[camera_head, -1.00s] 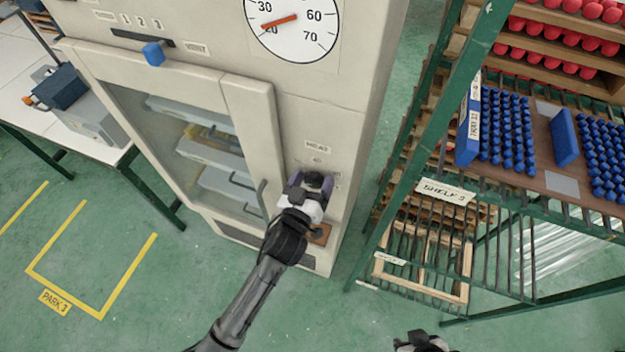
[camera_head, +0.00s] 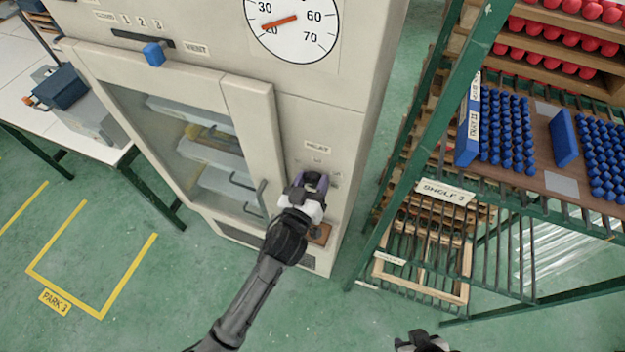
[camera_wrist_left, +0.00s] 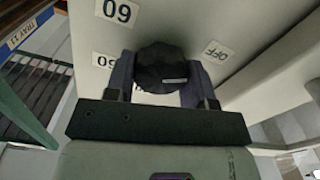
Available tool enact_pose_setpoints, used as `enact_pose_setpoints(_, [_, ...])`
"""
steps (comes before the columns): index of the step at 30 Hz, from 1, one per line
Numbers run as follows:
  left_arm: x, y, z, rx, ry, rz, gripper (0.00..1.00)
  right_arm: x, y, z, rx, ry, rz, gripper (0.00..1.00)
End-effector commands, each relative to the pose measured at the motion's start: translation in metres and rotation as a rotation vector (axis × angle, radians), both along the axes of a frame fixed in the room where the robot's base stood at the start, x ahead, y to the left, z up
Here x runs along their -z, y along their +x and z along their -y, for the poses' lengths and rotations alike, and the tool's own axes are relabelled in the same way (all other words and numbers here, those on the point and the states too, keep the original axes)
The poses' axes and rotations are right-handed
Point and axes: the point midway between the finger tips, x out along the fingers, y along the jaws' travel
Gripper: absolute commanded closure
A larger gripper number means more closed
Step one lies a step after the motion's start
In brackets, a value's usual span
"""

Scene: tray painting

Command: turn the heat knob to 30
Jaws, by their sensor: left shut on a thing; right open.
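The heat knob (camera_wrist_left: 160,68) is black and round on the pale front panel of the oven, with a small white mark on its near side in the left wrist view. My left gripper (camera_wrist_left: 161,82) is shut on the knob, one purple-grey finger on each side; it also shows at the panel in the head view (camera_head: 312,182). Around the knob are an OFF label (camera_wrist_left: 217,52) and two number labels, one (camera_wrist_left: 118,12) looking like an upside-down 60. Part of the lettering is hidden by the gripper. My right gripper (camera_head: 424,343) is open and only partly in view at the bottom.
The oven (camera_head: 335,115) has a dial (camera_head: 297,22) with its red needle near 20, a blue slider (camera_head: 153,54) and a glass door with a handle (camera_head: 260,200). A green shelf rack (camera_head: 440,140) stands close on the right. The floor at left is clear.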

Motion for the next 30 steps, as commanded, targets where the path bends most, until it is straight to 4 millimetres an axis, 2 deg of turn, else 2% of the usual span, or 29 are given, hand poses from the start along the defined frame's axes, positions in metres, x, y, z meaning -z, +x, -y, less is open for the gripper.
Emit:
enact_pose_setpoints(8, [-0.002, 0.0, 0.001, 0.0, 0.15, 0.057, 0.74, -0.012, 0.0, -0.002, 0.004, 0.005, 0.0, 0.58])
enact_pose_setpoints(30, [-0.001, -0.001, 0.003, 0.0, 0.758, 0.293, 0.74, -0.039, 0.0, 0.002, -0.004, -0.005, 0.001, 0.58])
